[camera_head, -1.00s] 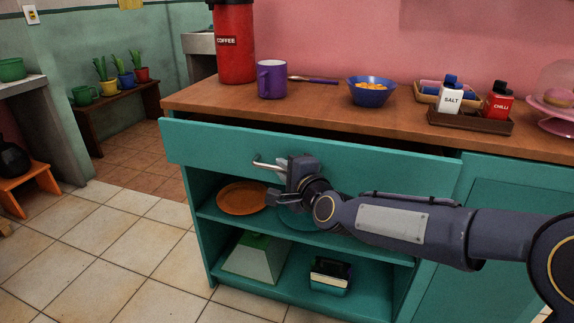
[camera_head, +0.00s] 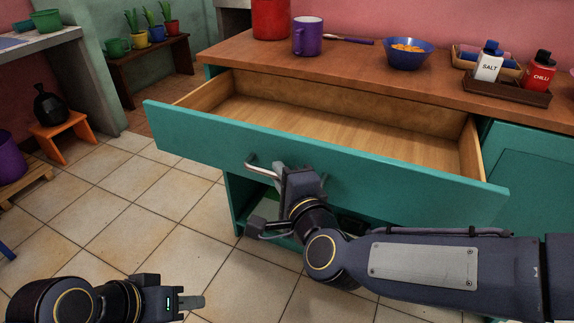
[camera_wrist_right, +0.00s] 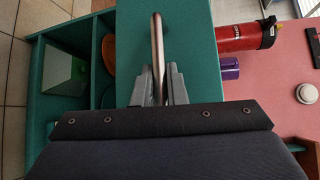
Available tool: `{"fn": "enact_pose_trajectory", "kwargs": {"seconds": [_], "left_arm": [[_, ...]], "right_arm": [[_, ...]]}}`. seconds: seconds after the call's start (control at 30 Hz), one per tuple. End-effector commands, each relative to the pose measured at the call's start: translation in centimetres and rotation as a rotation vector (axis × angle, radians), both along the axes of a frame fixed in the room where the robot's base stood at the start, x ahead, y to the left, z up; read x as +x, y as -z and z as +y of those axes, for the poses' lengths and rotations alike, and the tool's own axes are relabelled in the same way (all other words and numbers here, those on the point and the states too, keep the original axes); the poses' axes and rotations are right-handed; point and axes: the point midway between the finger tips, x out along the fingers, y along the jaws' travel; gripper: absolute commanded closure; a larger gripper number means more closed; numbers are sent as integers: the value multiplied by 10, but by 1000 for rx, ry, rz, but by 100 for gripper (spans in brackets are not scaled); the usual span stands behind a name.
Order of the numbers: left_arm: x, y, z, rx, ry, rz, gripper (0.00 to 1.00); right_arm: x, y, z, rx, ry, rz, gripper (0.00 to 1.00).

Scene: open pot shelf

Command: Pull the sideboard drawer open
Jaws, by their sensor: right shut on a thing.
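The teal sideboard drawer (camera_head: 350,172) is pulled well out, and its empty wooden inside (camera_head: 330,112) shows in the head view. A metal bar handle (camera_head: 263,169) is on its front. My right gripper (camera_head: 280,175) is at the handle, and in the right wrist view its two fingers (camera_wrist_right: 159,88) are shut around the bar (camera_wrist_right: 157,45). My left gripper (camera_head: 190,302) is low at the bottom left of the head view, over the floor and away from the sideboard; its finger gap cannot be made out.
On the sideboard top (camera_head: 330,58) stand a purple mug (camera_head: 307,37), a blue bowl (camera_head: 408,54), and salt (camera_head: 488,64) and chilli (camera_head: 536,70) bottles in a tray. An orange stool (camera_head: 66,136) stands at left. The tiled floor (camera_head: 130,215) before the drawer's left part is clear.

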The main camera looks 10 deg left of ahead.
Motion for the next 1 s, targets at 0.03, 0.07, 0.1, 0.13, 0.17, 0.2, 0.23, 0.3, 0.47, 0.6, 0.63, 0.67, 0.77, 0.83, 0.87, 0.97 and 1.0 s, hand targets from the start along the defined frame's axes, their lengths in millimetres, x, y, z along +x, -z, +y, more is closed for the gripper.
{"fn": "enact_pose_trajectory", "kwargs": {"seconds": [0.03,0.07,0.1,0.13,0.17,0.2,0.23,0.3,0.47,0.6,0.63,0.67,0.77,0.83,0.87,0.97,1.0], "left_arm": [[0,0,0,0,0,0,64],[0,0,0,0,0,0,64],[0,0,0,0,0,0,64],[0,0,0,0,0,0,64],[0,0,0,0,0,0,64],[0,0,0,0,0,0,64],[0,0,0,0,0,0,64],[0,0,0,0,0,0,64],[0,0,0,0,0,0,64],[0,0,0,0,0,0,64],[0,0,0,0,0,0,64],[0,0,0,0,0,0,64],[0,0,0,0,0,0,64],[0,0,0,0,0,0,64],[0,-1,0,0,0,0,64],[0,-4,0,0,0,0,64],[0,-6,0,0,0,0,64]], "right_arm": [[-2,1,0,-1,-1,2,100],[-2,1,1,-1,0,2,100],[-2,1,1,-1,0,2,100],[-2,1,1,-1,0,2,100],[-2,1,1,-1,0,2,100],[-2,1,1,-1,0,2,100],[-2,1,1,-1,0,2,100],[-2,1,1,-1,0,2,100],[-2,1,1,0,0,2,79],[-2,1,1,0,0,1,67],[-2,0,1,0,0,1,67],[-2,0,1,0,0,1,67],[-2,0,1,0,0,1,67],[-2,0,0,0,0,0,67],[-3,-1,0,0,0,0,67],[-11,-3,-4,1,-1,0,67],[-16,-5,-7,1,-1,-1,67]]}}
